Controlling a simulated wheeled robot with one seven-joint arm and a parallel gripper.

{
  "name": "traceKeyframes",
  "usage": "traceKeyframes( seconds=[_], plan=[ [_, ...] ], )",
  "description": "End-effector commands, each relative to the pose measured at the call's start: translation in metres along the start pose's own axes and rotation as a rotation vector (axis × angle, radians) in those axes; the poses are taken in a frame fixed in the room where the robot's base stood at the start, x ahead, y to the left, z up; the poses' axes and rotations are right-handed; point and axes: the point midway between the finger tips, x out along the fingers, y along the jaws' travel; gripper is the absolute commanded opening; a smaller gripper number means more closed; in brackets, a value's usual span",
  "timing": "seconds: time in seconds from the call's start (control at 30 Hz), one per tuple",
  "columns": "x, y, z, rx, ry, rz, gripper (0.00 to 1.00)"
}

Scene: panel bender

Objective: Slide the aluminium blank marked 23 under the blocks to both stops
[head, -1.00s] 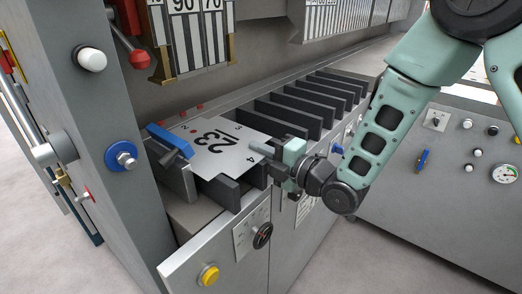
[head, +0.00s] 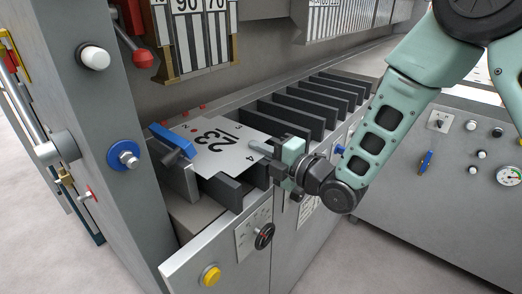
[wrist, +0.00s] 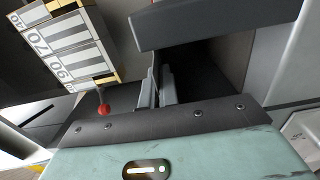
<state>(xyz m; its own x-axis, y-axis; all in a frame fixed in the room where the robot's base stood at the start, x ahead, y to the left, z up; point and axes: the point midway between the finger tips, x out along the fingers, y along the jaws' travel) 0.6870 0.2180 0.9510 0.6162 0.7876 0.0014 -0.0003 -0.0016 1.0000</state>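The aluminium blank (head: 222,150) is a flat light plate with a large black 23 and small corner numbers. In the head view it lies over the dark support bars at the machine's left end. Its left edge is close to a blue-topped block (head: 172,138); I cannot tell whether it goes under or touches. My gripper (head: 263,149) is at the blank's right edge, near corner 4, with one finger over the top face. In the wrist view the fingers (wrist: 161,90) are close together on a thin edge. The stops cannot be made out clearly.
More dark bars (head: 318,103) run in a row to the right. The grey machine column (head: 105,110) with a blue knob (head: 123,155) stands at left. A red-balled lever (head: 142,58) hangs above. The front panel has a yellow button (head: 210,276).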

Motion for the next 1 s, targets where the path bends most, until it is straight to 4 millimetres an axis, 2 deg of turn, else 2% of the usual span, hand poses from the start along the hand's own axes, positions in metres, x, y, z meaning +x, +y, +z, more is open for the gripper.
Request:
traceKeyframes(
  seconds=[0.43, 0.53, 0.87, 1.0],
  plan=[
    [0.001, -0.001, -0.005, 0.002, 0.008, 0.0, 0.0],
    [0.001, 0.0, -0.005, 0.002, 0.008, 0.0, 0.27],
    [-0.002, -0.001, -0.003, 0.001, 0.003, -0.001, 0.28],
    [-0.016, -0.001, -0.002, -0.001, 0.002, -0.001, 0.28]
  ],
)
